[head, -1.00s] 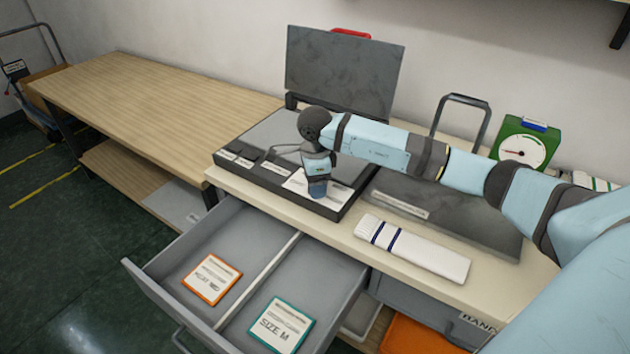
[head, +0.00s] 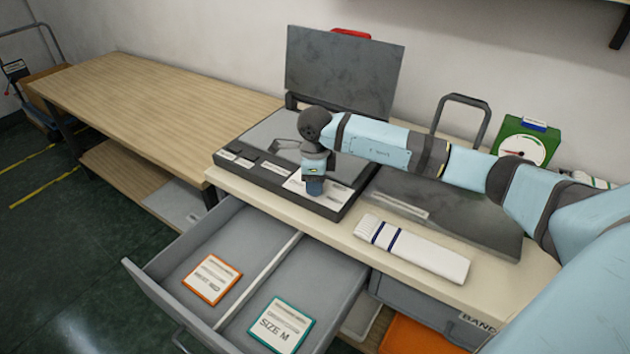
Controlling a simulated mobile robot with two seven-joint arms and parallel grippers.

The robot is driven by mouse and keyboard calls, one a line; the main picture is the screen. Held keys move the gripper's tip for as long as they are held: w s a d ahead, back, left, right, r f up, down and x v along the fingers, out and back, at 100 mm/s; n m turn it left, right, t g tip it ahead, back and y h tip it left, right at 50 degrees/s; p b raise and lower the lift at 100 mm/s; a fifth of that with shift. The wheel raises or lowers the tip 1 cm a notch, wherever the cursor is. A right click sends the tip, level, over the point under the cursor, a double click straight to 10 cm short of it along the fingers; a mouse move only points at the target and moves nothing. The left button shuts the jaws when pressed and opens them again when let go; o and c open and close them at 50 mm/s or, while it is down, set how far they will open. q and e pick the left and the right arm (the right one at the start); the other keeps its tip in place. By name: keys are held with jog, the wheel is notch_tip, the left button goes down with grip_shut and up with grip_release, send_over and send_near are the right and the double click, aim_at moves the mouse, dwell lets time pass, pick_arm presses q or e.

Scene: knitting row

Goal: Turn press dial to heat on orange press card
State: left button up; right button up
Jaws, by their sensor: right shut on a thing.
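The press (head: 345,205) stands on the bench with its dark lid (head: 345,70) raised. My right gripper (head: 314,188) points down at the press's front right corner, over a white label plate (head: 333,192). It is shut on the press dial, which the gripper hides, so its setting cannot be read. The orange press card (head: 212,279) lies flat in the left compartment of the open drawer; its first printed word looks like HEAT, and the rest is too small to read surely. My left gripper is not in view.
The open drawer (head: 150,282) juts out below the press; a teal-edged SIZE M card (head: 280,325) lies in its right compartment. A folded white striped textile (head: 425,252) lies at the bench front. A green dial scale (head: 522,140) stands behind my arm. The left table (head: 150,95) is clear.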

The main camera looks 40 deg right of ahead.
jog(key=m, duration=0.4)
jog(key=shift+m, duration=0.4)
jog(key=m+p, duration=0.1)
jog(key=m, duration=0.4)
jog(key=shift+r, duration=0.1)
jog(key=m+p, duration=0.1)
jog(key=m, duration=0.4)
jog(key=shift+m+p, duration=0.3)
jog(key=shift+m, duration=0.1)
jog(key=shift+m+p, duration=0.35)
jog(key=shift+m, duration=0.85)
jog(key=shift+m+p, duration=0.3)
jog(key=shift+m, duration=0.8)
jog(key=o, duration=0.9)
